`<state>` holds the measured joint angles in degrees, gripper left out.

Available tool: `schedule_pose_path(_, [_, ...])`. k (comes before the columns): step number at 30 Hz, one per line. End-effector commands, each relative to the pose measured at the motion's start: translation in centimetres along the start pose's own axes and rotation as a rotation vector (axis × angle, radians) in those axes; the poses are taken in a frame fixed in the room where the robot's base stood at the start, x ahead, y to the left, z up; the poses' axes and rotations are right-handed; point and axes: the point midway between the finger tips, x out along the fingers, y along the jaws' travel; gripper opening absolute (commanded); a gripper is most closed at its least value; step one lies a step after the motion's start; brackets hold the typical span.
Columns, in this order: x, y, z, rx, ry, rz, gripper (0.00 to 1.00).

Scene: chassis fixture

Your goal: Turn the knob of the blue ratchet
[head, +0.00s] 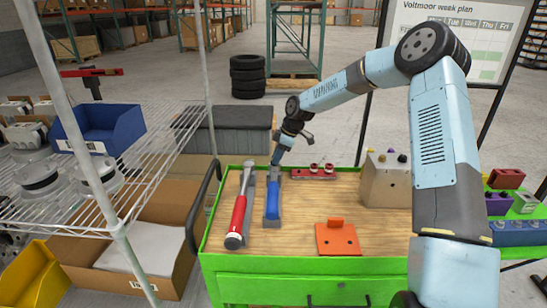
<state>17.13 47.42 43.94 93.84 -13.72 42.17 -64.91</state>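The blue ratchet (272,202) lies lengthwise in a grey holder on the wooden top of the green cart, left of its middle. Its far end, where the knob would be, is beneath my gripper and too small and covered to make out. My gripper (279,155) is at the end of my arm, which reaches from the right over the cart. It points down at the far end of the ratchet. I cannot tell whether it touches the ratchet, or whether its fingers are open or shut.
A red-handled tool (238,214) lies close left of the ratchet. A dark red rail with knobs (314,173) lies to the right. An orange bracket (337,240) lies in front and a beige box (386,188) stands further right. A wire shelf (170,150) is at left.

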Motion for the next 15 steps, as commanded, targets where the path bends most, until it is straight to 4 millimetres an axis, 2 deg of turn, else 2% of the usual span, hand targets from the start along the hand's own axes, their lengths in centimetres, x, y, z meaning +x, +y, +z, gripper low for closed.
schedule_pose_path(3, [0.2, -0.2, 0.1, 0.000, -0.001, -0.005, 0.37])
schedule_pose_path(11, [0.0, -0.1, -0.1, 0.000, 0.000, -0.004, 0.37])
schedule_pose_path(15, [-1.1, -0.1, -0.1, 0.000, 0.001, -0.002, 0.37])
